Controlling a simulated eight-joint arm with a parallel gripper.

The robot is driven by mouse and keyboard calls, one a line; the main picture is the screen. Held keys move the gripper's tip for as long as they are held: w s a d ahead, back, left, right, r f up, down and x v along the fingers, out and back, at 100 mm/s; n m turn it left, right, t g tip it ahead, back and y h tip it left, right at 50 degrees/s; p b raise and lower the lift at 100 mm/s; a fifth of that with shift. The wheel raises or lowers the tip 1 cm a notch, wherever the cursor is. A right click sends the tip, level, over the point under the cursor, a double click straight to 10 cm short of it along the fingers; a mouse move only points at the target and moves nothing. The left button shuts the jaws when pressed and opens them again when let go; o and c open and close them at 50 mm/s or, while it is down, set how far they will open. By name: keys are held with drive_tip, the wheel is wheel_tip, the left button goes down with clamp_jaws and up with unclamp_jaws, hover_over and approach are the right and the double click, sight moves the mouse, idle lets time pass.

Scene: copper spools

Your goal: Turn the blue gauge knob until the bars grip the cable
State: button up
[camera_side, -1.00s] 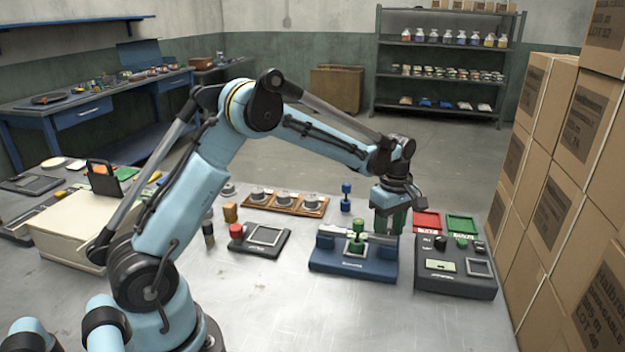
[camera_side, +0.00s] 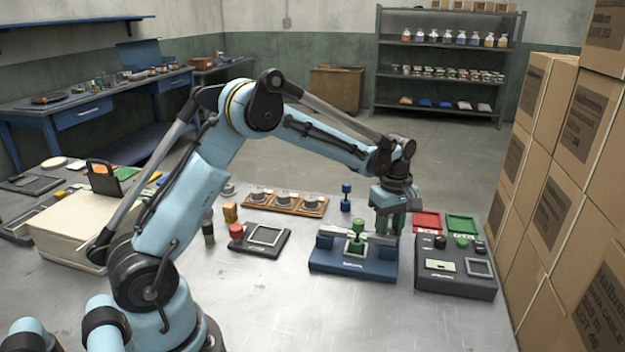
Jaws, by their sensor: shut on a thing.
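The blue gauge (camera_side: 335,263) sits on the metal table, with upright blue blocks on its base. A green-handled piece (camera_side: 357,231) stands at its middle, and a pale bar or cable lies across near its top. My gripper (camera_side: 389,232) points straight down at the right end of the gauge. Its greenish fingers are shut on a part there, which I take to be the gauge knob; the fingers hide it. Whether the bars touch the cable is too small to tell.
A dark device (camera_side: 455,281) with a green knob stands close on the right. Red (camera_side: 427,222) and green (camera_side: 463,225) trays lie behind it. A blue dumbbell-shaped piece (camera_side: 346,197) stands behind the gauge. A scale-like device (camera_side: 264,238) is left. Stacked cartons (camera_side: 565,200) edge the right. The front table is clear.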

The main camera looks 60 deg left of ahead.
drive_tip(key=m, duration=0.9)
drive_tip(key=shift+m, duration=0.4)
drive_tip(key=m, duration=0.4)
drive_tip(key=shift+m, duration=2.2)
drive_tip(key=o, duration=0.8)
drive_tip(key=shift+c, duration=0.2)
drive_tip(key=shift+r, duration=0.15)
